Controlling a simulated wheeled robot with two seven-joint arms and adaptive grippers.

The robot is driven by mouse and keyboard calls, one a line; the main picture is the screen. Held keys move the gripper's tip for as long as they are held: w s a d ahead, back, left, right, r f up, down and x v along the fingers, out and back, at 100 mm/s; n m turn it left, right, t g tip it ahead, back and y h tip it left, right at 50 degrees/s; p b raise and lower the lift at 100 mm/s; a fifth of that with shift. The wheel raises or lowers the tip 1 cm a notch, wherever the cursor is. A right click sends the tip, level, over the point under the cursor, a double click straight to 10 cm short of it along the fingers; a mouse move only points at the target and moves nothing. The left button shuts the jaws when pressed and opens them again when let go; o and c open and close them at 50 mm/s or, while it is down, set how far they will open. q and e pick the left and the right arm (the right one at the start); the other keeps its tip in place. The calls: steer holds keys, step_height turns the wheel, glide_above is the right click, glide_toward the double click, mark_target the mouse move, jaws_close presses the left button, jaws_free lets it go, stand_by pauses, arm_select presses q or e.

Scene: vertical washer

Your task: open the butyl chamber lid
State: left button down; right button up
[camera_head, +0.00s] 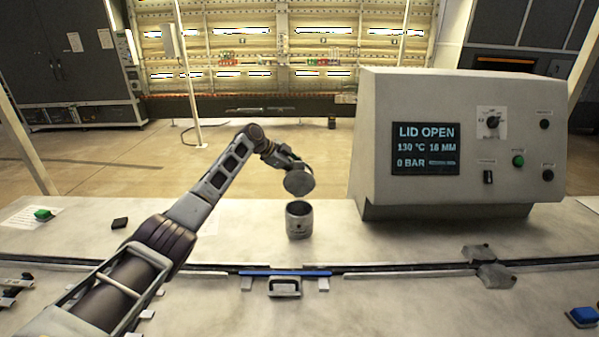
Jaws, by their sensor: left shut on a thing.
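The butyl chamber (299,222) is a small grey metal cylinder standing upright on the bench, with its top open. Its round grey lid (299,181) is apart from it, tilted, a little above the chamber's mouth. My left gripper (290,165) is shut on the lid and holds it up from behind; its fingertips are mostly hidden by the lid. My left arm reaches in from the lower left. My right gripper is not in view.
A large grey control box (455,140) stands at the right; its screen (426,148) reads "LID OPEN". A blue strip and handle (284,286) lie in front of the chamber. A green button (43,214) is at far left.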

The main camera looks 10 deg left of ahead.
arm_select(q)
steer(key=shift+a+f, duration=0.15)
steer(key=shift+f, duration=0.15)
